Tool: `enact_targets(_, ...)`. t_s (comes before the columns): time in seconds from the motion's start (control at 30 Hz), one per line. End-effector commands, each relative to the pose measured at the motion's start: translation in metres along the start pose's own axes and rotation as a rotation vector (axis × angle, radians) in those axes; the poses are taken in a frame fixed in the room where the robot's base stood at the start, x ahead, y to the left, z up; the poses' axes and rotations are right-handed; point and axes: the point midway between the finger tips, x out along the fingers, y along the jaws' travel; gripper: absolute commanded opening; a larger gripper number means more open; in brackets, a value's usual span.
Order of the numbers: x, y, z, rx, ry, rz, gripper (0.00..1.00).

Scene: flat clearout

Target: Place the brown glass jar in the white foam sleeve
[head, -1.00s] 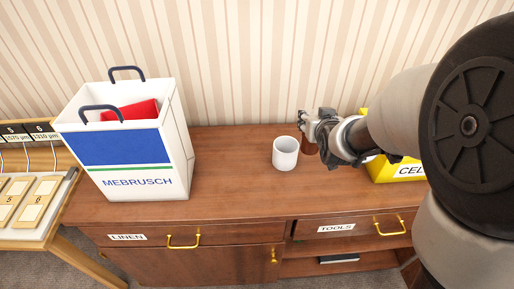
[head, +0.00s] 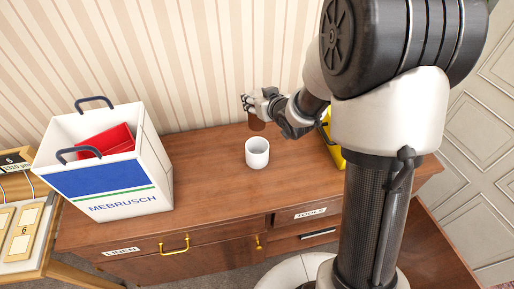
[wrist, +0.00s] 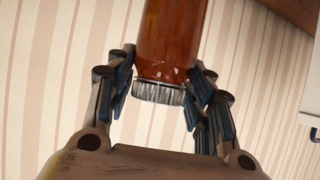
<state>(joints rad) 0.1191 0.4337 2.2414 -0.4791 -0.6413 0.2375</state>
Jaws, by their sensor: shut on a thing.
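The brown glass jar (head: 257,123) is in my gripper (head: 258,104), held from its lid end and hanging below the fingers. In the wrist view the jar (wrist: 170,32) is reddish brown with a ribbed grey lid (wrist: 160,93), and the fingers of my gripper (wrist: 164,88) close on it from both sides. The white foam sleeve (head: 257,158) stands upright on the wooden cabinet top, its round opening facing up. In the head view the jar shows just above and behind the sleeve, apart from it. The sleeve is not visible in the wrist view.
A white and blue MEBRUSCH bag (head: 105,165) with a red item (head: 106,141) inside stands at the left of the cabinet top (head: 205,178). A yellow container (head: 332,146) is partly hidden behind my arm at right. The wood between bag and sleeve is clear.

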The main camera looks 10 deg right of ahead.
Motion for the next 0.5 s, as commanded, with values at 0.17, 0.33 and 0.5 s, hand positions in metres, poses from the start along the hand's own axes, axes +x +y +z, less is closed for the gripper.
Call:
enact_targets(0.17,0.025,0.0,0.049,0.003,-0.008,0.0,0.01)
enact_targets(0.33,0.046,0.0,0.088,0.003,-0.006,0.001,0.01)
enact_targets(0.5,0.063,0.0,0.117,0.001,-0.004,0.001,0.01)
